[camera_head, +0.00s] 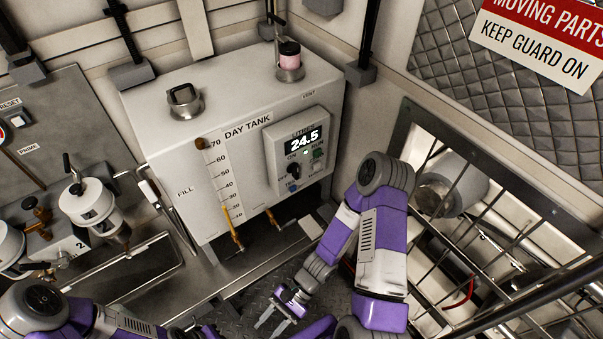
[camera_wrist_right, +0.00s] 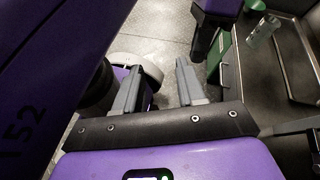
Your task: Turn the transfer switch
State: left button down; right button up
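The day tank's control box (camera_head: 299,152) is on the white tank's front face at the centre of the head view. It has a lit display reading 24.5, a black rotary knob (camera_head: 294,170), a green button and a blue button. The knob is the likely transfer switch; its small lettering is hard to read. My right gripper (camera_head: 270,321) hangs low in front of the tank, well below the box and apart from it. Its fingers (camera_wrist_right: 160,92) are spread and empty in the right wrist view. My left arm shows at the bottom left; its gripper is out of the picture.
A white day tank (camera_head: 180,140) has a level gauge and yellow-handled valves below. Filter canisters (camera_head: 92,205) stand at left. A barred guard (camera_head: 470,215) closes the right side. Open air lies before the control box. The wrist view shows patterned floor (camera_wrist_right: 160,30).

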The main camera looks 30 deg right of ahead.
jog(key=w+d+r+m+t+y, duration=0.2)
jog(key=w+r+m+t+y, duration=0.3)
jog(key=w+r+m+t, duration=0.3)
jog(key=m+t+h+p, duration=0.1)
jog(key=m+t+h, duration=1.35)
jog(key=t, duration=0.25)
send_near(298, 169)
jog(key=w+a, duration=0.1)
jog(key=w, duration=0.1)
jog(key=shift+t+h, duration=0.3)
jog(key=shift+h, duration=0.35)
jog(key=x, duration=0.6)
jog(key=shift+w+d+r+b, duration=0.1)
jog(key=shift+w+r+b, duration=0.1)
jog(key=shift+r+b, duration=0.15)
jog(key=shift+w+r, duration=0.1)
jog(key=shift+w, duration=0.35)
jog(key=shift+c, duration=0.3)
grip_shut()
